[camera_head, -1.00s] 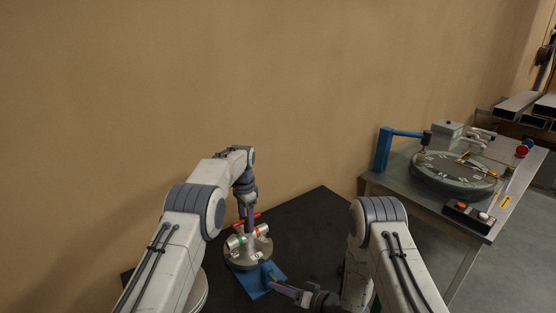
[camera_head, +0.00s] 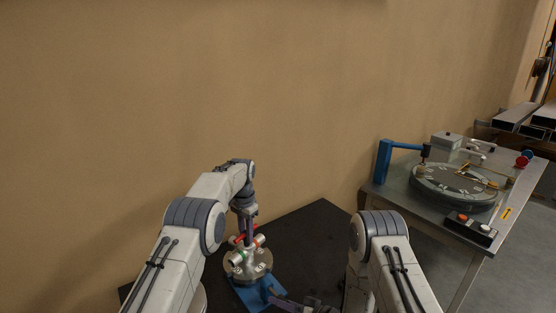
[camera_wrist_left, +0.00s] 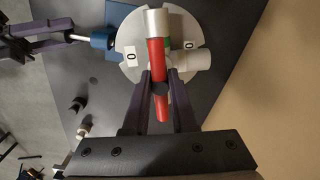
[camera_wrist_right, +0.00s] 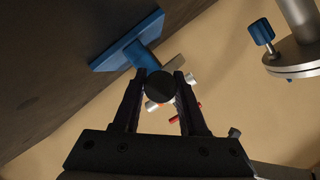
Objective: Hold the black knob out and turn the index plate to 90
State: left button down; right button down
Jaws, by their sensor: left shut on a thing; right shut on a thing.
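The index plate (camera_head: 262,270) is a round silver disc on a blue base (camera_head: 246,296); its number tags show partly in the left wrist view (camera_wrist_left: 131,56), where a 0 is readable. A red bar (camera_head: 247,238) and pale cylinders with green and orange bands stand on it. My left gripper (camera_wrist_left: 160,84) is shut on the red bar (camera_wrist_left: 156,60), above the plate. My right gripper (camera_wrist_right: 160,82) is shut on the black knob (camera_wrist_right: 160,88). A bare silver stem (camera_wrist_left: 80,37) shows between that gripper and the blue housing (camera_wrist_left: 102,39).
The plate's base sits on a dark table (camera_head: 310,240) against a tan wall. A metal bench (camera_head: 400,187) at the right holds a large dial (camera_head: 455,187), a blue bracket (camera_head: 383,160) and a button box (camera_head: 468,228). Dark tabletop is clear behind the plate.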

pick_arm(q)
jog(key=shift+n, duration=0.7)
jog(key=n, duration=0.4)
jog(key=c, duration=0.7)
grip_release()
jog(key=shift+r, duration=2.3)
pick_arm(e)
jog(key=shift+d, duration=0.1)
jog(key=shift+c, duration=1.9)
grip_release()
